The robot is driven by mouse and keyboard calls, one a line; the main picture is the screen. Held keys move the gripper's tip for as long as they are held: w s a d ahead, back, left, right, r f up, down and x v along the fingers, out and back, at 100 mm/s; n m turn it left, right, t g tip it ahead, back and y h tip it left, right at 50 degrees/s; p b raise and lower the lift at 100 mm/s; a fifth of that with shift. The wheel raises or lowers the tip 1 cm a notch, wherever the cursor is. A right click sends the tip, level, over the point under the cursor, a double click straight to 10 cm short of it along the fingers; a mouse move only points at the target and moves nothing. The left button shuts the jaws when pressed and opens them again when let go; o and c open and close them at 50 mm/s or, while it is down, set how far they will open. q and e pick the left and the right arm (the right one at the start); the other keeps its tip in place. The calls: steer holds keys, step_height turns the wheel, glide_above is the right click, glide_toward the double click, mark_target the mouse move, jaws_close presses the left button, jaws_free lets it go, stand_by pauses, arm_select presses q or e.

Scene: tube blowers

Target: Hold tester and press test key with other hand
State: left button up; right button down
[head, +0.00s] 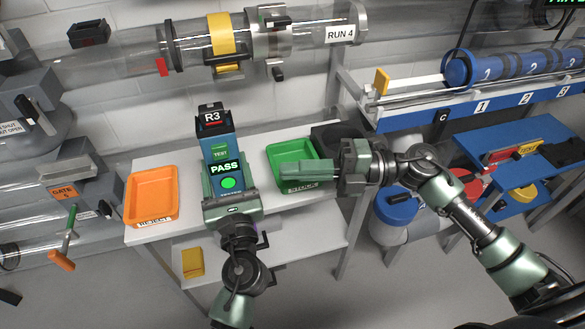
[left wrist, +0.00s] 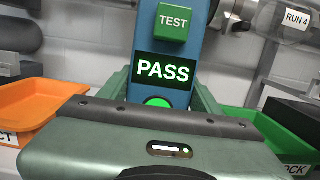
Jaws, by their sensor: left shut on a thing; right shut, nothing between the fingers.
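The tester is a blue upright device (head: 217,143) standing over the white table in the head view. Its dark screen reads PASS and a round green light glows below it. Its green TEST key (left wrist: 172,23) sits above the screen, and a block labelled R3 (head: 211,115) is at its top. My left gripper (head: 230,205) is shut on the tester's lower part; the fingertips are partly hidden. My right gripper (head: 290,170) is shut and empty, over the green tray and to the right of the tester, apart from the key.
An orange tray (head: 135,198) is left of the tester, and a green tray (head: 278,152) is right of it. A clear tube labelled RUN 4 (head: 340,34) runs behind. A blue rack (head: 480,105) stands at the right. A yellow block (head: 192,262) lies on the lower shelf.

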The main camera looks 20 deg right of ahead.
arm_select(q)
steer(key=shift+f, duration=0.15)
steer(key=o, duration=1.7)
